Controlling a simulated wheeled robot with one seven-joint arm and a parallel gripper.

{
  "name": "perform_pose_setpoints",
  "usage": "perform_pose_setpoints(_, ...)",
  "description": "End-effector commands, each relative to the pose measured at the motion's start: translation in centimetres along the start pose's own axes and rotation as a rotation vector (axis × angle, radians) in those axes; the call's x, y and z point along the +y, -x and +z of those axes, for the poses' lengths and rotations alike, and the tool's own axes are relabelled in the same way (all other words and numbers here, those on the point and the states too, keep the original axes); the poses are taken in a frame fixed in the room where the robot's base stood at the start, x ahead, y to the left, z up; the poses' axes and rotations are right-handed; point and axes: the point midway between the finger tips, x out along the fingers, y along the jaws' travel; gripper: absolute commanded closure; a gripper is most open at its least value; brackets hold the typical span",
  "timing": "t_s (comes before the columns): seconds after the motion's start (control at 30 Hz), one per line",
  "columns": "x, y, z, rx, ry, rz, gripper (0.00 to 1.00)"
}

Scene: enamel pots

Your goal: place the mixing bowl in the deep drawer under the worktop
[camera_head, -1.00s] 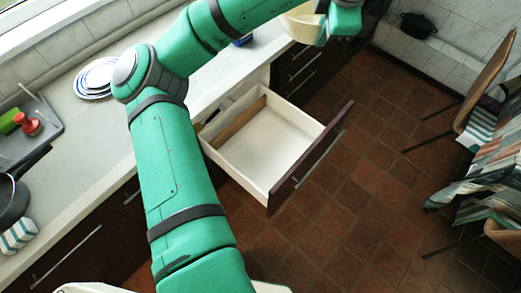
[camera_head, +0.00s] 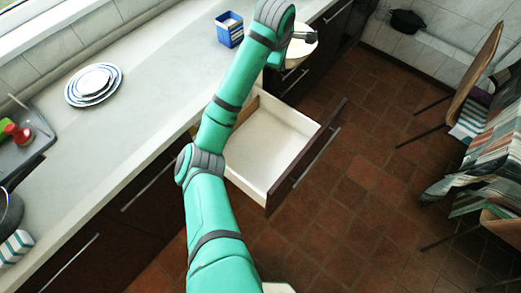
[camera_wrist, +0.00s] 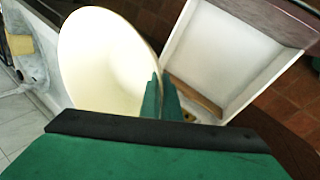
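The cream mixing bowl (camera_head: 304,47) is held off the worktop, beyond the far end of the open drawer in the head view. In the wrist view the bowl (camera_wrist: 100,62) shows its wide mouth and pale inside. My gripper (camera_wrist: 161,98) is shut on the bowl's rim, one finger inside and one outside. In the head view my arm partly hides the bowl and gripper. The deep drawer (camera_head: 303,166) is pulled out under the worktop, its white interior mostly bare. In the wrist view the drawer (camera_wrist: 182,38) lies right of the bowl, with a wooden strip (camera_wrist: 196,95) inside.
The worktop (camera_head: 150,110) holds a blue box (camera_head: 229,32), stacked plates (camera_head: 93,84) and a grey tray (camera_head: 35,145) at left. A chair (camera_head: 468,80) and a cloth-covered table (camera_head: 490,150) stand at right. The tiled floor between is clear.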

Motion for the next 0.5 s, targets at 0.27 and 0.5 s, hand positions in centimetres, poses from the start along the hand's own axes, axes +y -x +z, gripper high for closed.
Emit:
perform_pose_setpoints(0.27, -5.6, -9.6, -1.9, -0.041, -0.066, -0.002, 1.00)
perform_pose_setpoints(0.5, -12.4, -17.3, -2.6, -0.070, -0.127, 0.000, 1.00)
